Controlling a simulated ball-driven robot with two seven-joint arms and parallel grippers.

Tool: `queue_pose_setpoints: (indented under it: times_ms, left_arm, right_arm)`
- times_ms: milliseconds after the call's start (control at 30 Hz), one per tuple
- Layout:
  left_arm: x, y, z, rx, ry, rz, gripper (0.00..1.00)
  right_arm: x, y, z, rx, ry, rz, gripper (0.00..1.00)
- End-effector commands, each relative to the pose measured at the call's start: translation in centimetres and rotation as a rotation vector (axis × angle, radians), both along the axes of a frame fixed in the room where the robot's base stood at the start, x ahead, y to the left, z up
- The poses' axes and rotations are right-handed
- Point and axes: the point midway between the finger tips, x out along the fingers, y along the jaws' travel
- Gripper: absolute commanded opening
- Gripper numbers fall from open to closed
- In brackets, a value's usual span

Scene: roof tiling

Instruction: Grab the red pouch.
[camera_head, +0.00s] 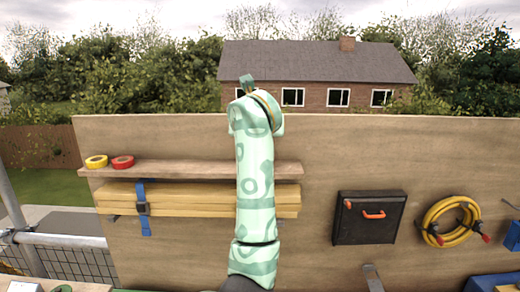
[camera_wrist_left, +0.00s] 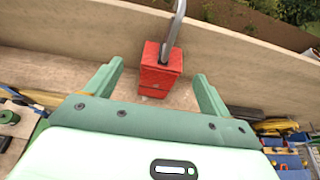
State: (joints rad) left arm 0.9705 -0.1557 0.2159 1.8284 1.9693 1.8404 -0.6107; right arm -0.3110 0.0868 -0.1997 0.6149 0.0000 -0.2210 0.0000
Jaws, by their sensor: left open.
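The red pouch (camera_wrist_left: 151,82) is a boxy red thing in the left wrist view, in front of the wooden board. A bent grey metal bar (camera_wrist_left: 174,30) runs up from its top past the board's edge. My left gripper (camera_wrist_left: 158,72) is open, and the pouch appears between its two green fingers. I cannot tell how deep the pouch sits between them, and no contact shows. In the head view my patterned green arm stands upright in the middle, with a fingertip (camera_head: 246,82) showing at its top. The pouch does not show there. My right gripper is out of view.
A wooden board (camera_head: 330,150) spans the head view. It carries a shelf (camera_head: 200,169) with yellow and red tape rolls, strapped yellow planks (camera_head: 190,199), a black case (camera_head: 370,230) and a coiled yellow hose (camera_head: 425,213). Blue bins (camera_wrist_left: 285,160) show at the wrist view's lower right.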

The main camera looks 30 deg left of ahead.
Motion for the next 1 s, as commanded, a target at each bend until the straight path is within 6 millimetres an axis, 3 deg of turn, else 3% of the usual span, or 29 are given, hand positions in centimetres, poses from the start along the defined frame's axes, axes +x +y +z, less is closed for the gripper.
queue_pose_setpoints:
  times_ms: [267, 500, 800, 867, 1000]
  left_arm:
    - [2.3, 1.3, -1.0, 0.001, 0.002, 0.000, 0.82]
    - [5.4, 2.8, -2.5, 0.001, 0.003, 0.000, 0.82]
    - [6.0, 3.1, -3.0, 0.000, -0.001, -0.001, 0.82]
    - [6.0, 3.1, -3.0, 0.000, -0.001, -0.001, 0.68]
    - [6.0, 3.1, -3.0, 0.000, 0.000, -0.001, 0.29]
  right_arm:
    - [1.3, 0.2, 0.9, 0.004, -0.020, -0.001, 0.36]
    - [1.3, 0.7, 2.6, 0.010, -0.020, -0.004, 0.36]
    - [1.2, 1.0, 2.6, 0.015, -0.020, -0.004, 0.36]
    - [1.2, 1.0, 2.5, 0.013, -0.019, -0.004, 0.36]
    - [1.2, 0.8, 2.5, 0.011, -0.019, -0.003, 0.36]
